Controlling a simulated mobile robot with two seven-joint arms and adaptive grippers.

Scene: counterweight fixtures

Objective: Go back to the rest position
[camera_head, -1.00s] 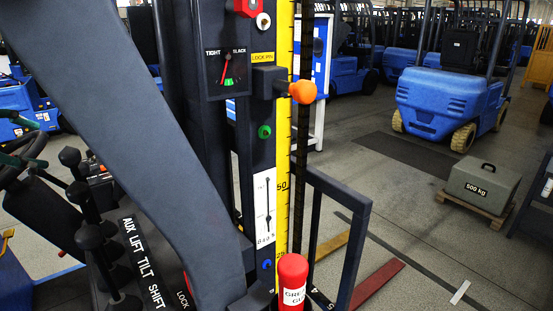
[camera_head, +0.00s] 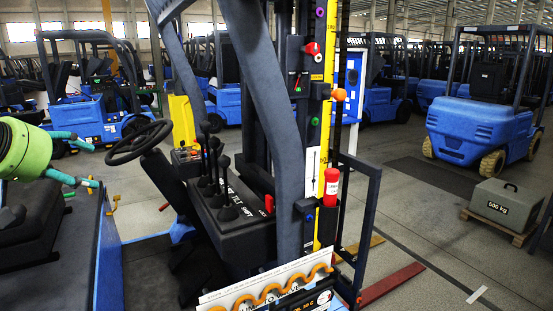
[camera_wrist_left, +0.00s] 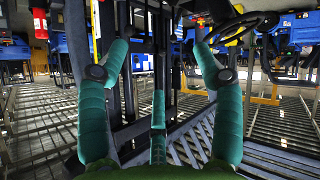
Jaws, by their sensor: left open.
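My left gripper (camera_head: 93,163) is at the left edge of the head view, a green body with teal fingers spread apart and nothing between them. It is in free air left of the forklift's steering wheel (camera_head: 139,142), apart from it. In the left wrist view the open teal fingers (camera_wrist_left: 160,48) frame the blurred dark mast and floor, and they hold nothing. My right gripper does not show.
The forklift's mast (camera_head: 329,110), with orange lock knob (camera_head: 339,95) and red cylinder (camera_head: 331,188), stands mid-view. Black levers (camera_head: 213,165) are beside it. A grey 500 kg weight (camera_head: 504,203) sits on a pallet at right.

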